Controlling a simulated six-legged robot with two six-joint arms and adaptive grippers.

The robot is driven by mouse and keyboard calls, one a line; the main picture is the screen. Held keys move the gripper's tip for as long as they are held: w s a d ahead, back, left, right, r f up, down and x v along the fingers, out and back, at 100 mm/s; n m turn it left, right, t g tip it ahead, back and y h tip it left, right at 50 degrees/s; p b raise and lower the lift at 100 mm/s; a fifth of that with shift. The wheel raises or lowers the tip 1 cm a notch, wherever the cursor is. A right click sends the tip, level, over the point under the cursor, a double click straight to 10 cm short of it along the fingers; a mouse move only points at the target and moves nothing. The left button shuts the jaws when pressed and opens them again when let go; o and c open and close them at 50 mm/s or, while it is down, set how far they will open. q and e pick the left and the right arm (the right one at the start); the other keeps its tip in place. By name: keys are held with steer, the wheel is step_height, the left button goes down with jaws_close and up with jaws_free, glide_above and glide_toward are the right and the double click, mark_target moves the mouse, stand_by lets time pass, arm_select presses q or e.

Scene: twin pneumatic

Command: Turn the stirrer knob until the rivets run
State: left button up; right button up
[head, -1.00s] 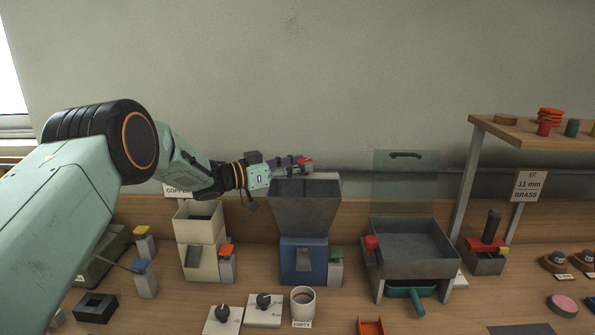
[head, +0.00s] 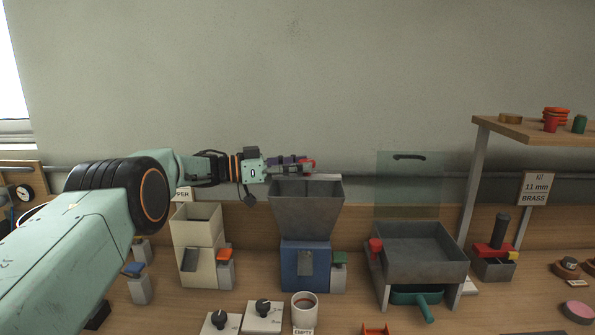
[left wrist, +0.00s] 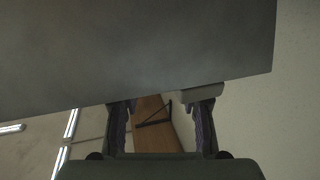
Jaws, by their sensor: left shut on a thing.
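My left gripper (head: 302,163) is at the rim of a grey hopper (head: 305,207) on a blue base (head: 303,265). Its dark purple fingers lie nearly level and point right. They are shut on a small red piece (head: 311,164) above the rim, which looks like the stirrer knob. In the left wrist view, the two fingers (left wrist: 162,112) stand apart below a broad grey surface. The grip itself is not clear there, and no red shows between them. No rivets can be made out in the hopper. My right gripper is not in view.
A cream hopper (head: 196,250) stands left of the blue one. A grey tray on legs (head: 420,268) stands right, with a clear panel (head: 408,185) behind it.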

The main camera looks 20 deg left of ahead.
arm_select(q)
steer(key=shift+r+b, duration=0.25)
steer(key=shift+b, duration=0.05)
steer(key=shift+w+r, duration=0.1)
steer(key=shift+r, duration=0.05)
stand_by(0.5)
steer(key=o, duration=0.8)
steer(key=shift+o, duration=1.7)
steer(key=shift+f, duration=0.2)
steer(key=shift+f, duration=0.1)
steer(key=v, duration=1.2)
steer(key=shift+w+a, duration=0.1)
steer(key=shift+a, duration=0.05)
